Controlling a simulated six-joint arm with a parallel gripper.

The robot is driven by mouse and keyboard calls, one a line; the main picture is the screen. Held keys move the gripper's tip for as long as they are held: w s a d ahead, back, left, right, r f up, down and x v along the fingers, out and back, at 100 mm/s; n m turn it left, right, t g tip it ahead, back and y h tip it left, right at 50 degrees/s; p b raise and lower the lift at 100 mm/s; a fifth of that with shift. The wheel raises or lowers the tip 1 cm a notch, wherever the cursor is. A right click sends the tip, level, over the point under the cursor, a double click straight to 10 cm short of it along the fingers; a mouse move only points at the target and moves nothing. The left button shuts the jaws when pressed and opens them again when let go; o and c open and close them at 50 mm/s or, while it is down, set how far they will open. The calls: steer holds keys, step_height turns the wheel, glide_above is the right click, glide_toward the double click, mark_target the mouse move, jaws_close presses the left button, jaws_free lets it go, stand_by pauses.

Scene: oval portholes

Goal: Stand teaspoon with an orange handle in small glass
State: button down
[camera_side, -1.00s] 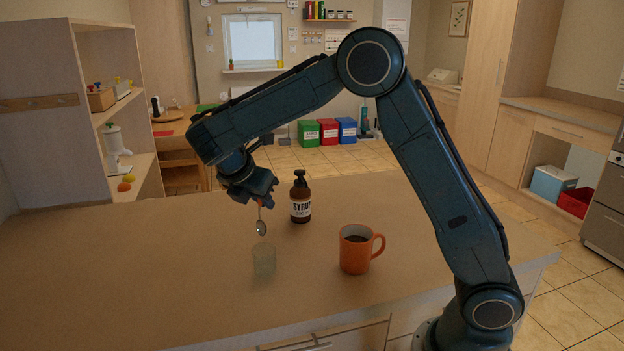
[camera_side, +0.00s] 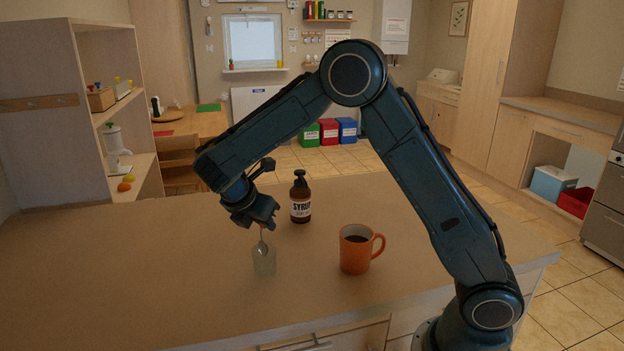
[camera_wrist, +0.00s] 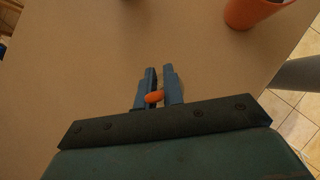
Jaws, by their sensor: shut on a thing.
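The teaspoon (camera_side: 262,245) hangs bowl down from my gripper (camera_side: 260,222) in the side view. Its bowl is at the mouth of the small glass (camera_side: 264,264), overlapping the upper part of the glass; I cannot tell how deep inside it is. The clear glass stands upright on the counter. In the wrist view my gripper (camera_wrist: 164,88) is shut on the orange handle (camera_wrist: 154,97) between its blue fingers. The glass is mostly hidden there behind the fingers.
An orange mug (camera_side: 356,250) with dark liquid stands right of the glass; it also shows in the wrist view (camera_wrist: 250,10). A brown syrup bottle (camera_side: 300,198) stands behind. The counter (camera_side: 130,270) is clear to the left.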

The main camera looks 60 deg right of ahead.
steer(key=shift+f, duration=0.9)
steer(key=shift+f, duration=0.1)
steer(key=c, duration=1.4)
jaws_free()
steer(key=shift+c, duration=0.2)
steer(key=v, duration=1.4)
steer(key=shift+d, duration=0.15)
